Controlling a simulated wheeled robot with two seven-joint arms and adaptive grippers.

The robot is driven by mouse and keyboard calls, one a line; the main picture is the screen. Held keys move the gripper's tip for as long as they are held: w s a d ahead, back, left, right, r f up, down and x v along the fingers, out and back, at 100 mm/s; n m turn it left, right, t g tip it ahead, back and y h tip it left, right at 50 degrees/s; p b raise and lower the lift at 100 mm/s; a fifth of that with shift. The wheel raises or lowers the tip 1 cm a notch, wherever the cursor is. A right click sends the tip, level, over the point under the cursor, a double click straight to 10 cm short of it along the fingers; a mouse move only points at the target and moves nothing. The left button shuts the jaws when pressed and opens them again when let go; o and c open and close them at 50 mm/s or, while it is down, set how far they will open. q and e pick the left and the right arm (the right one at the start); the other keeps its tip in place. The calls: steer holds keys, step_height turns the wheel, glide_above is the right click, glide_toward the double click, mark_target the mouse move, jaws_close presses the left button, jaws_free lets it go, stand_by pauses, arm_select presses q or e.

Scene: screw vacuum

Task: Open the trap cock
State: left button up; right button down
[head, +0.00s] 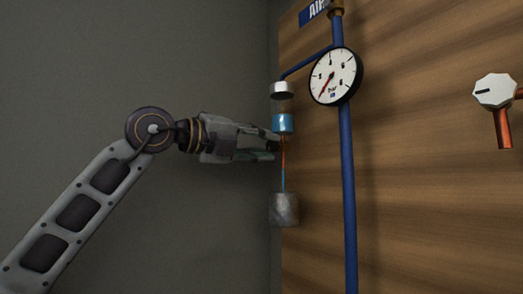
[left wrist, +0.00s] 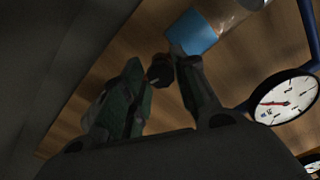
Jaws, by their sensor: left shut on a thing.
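The trap shows in the head view as a clear cup with a silver cap (head: 283,90) and a blue lower part (head: 283,122). That blue part also shows in the left wrist view (left wrist: 192,32). A small dark knob, the trap cock (left wrist: 160,70), sits just below the blue part, between my left fingertips. My left gripper (head: 274,147) reaches in from the left, just under the trap, beside the thin pipe (head: 283,175). It is shut on the cock; its fingers partly hide the knob's sides. My right gripper is out of view.
A blue vertical pipe (head: 347,200) and a round pressure gauge (head: 335,76) stand right of the trap on a wooden board (head: 430,210). A grey metal can (head: 284,208) hangs below. A white knob (head: 494,91) is at far right.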

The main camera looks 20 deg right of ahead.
arm_select(q)
steer(key=shift+n+b, duration=0.35)
steer(key=shift+n, duration=0.75)
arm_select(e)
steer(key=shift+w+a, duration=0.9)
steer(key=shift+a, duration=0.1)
arm_select(q)
steer(key=o, duration=1)
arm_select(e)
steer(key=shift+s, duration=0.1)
arm_select(q)
steer(key=shift+a, duration=0.15)
steer(key=shift+v, duration=5.9)
steer(key=shift+r, duration=0.1)
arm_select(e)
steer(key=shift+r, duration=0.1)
